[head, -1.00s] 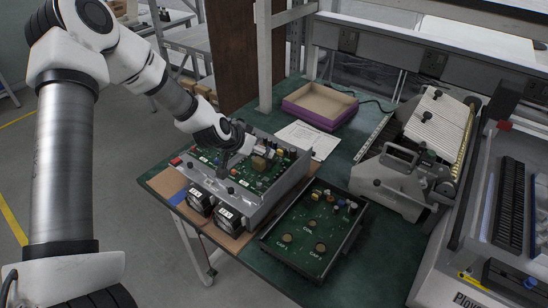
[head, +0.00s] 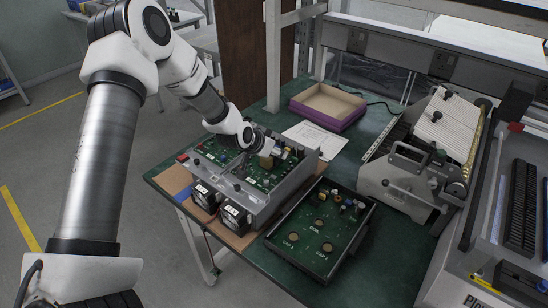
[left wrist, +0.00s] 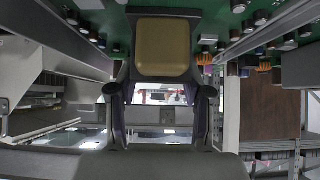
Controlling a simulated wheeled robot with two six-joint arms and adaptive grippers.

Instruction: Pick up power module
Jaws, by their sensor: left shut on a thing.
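The power module, a tan-gold block (head: 266,162), is in the open-topped grey chassis (head: 262,203) with a green circuit board. In the left wrist view the module's flat gold face (left wrist: 164,47) is at the top centre, between the two dark fingers (left wrist: 161,92). Whether the module is clear of the board cannot be told. My right gripper is not in view.
A shallow dark tray (head: 290,257) with a green panel lies right of the chassis. Behind are a paper sheet (head: 307,138) and an open purple-sided box (head: 325,117). A grey machine (head: 400,190) stands to the right. The green bench (head: 375,262) is bare near the front.

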